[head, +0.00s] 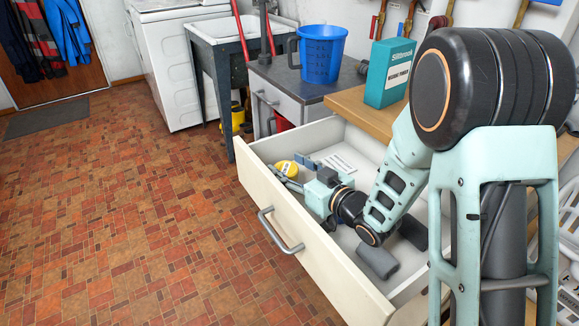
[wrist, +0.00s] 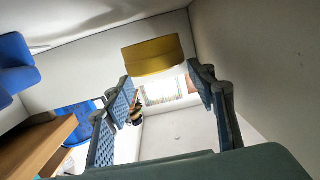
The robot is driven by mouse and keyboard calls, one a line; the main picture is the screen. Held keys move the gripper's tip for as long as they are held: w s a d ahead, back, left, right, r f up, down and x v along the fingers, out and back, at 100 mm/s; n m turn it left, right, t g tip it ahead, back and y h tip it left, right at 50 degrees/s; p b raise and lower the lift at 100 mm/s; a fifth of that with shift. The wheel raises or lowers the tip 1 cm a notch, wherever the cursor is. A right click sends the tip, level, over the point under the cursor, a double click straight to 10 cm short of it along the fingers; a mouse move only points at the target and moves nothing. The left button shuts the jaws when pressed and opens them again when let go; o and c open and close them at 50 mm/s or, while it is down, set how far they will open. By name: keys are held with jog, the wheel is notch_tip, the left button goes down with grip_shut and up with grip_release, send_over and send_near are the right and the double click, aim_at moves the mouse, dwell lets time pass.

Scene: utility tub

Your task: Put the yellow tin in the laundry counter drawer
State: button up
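The yellow tin (head: 287,168) shows inside the open laundry counter drawer (head: 290,238), near its left end. I cannot tell whether it rests on the drawer floor. In the wrist view the yellow tin (wrist: 153,57) lies just beyond my fingertips, apart from them. My gripper (head: 301,173) reaches down into the drawer from the right. Its fingers stand wide apart with nothing between them, as the wrist view of my gripper (wrist: 166,79) shows. The tin's lower part is partly hidden by my gripper in the head view.
The drawer's walls surround my gripper closely. A wooden counter (head: 350,104) with a teal box (head: 389,72) stands above and behind. A blue bucket (head: 321,54) stands on a grey cabinet beyond. The tiled floor (head: 130,210) at left is clear.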

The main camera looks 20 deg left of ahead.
jog(key=shift+o, duration=1.3)
jog(key=shift+r, duration=0.1)
jog(key=shift+r+p, duration=0.65)
jog(key=shift+p, duration=0.15)
jog(key=p+v, duration=0.1)
jog(key=v, duration=1.1)
jog(key=shift+f, duration=0.15)
